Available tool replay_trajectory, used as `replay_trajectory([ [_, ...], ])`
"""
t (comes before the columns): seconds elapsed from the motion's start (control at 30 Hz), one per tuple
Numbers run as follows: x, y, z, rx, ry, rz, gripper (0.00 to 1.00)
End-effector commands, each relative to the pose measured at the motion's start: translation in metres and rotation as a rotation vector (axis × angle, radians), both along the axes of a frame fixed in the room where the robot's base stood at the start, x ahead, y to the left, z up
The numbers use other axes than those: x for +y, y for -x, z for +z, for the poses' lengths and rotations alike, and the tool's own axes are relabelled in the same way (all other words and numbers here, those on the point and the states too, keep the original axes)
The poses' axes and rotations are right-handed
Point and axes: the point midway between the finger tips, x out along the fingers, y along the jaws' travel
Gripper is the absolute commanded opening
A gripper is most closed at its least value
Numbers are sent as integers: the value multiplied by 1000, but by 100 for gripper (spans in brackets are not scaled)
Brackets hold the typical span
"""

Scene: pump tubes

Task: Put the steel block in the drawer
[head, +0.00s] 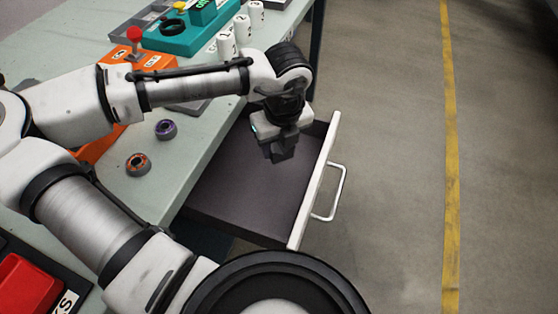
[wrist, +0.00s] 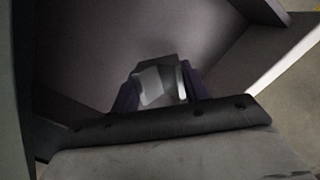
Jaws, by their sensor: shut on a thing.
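The drawer (head: 240,195) is pulled out from the bench, with a dark inside, a white front and a handle. It also fills much of the wrist view (wrist: 90,60). My gripper (head: 281,152) is over the drawer's opening, pointing down. In the wrist view my gripper (wrist: 158,92) is shut on the steel block (wrist: 158,82), a grey piece between the two fingers. The drawer's inside shows below and around the block. I cannot tell exactly how far the block is above the drawer floor. In the head view the block is hard to tell from the dark fingers.
The bench top (head: 190,150) holds a purple ring (head: 166,129) and an orange-centred ring (head: 138,164). White cylinders (head: 242,30), a teal device (head: 185,35) and an orange box (head: 125,75) with a red knob stand farther back. A red object (head: 28,285) is at lower left. The floor right of the drawer is clear.

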Motion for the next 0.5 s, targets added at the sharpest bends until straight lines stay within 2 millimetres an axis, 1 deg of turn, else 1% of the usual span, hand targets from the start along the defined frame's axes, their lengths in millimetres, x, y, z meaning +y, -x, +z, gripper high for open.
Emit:
replay_trajectory([
  [0.03, 0, 0, -5, 0, -1, -1, 6],
  [0.17, 0, 0, -13, -1, 0, -1, 6],
  [0.3, 0, 0, -35, 1, -2, -2, 6],
  [0.4, 0, 0, -47, -1, -2, -1, 6],
  [0.5, 0, 0, -52, -1, -2, 0, 6],
])
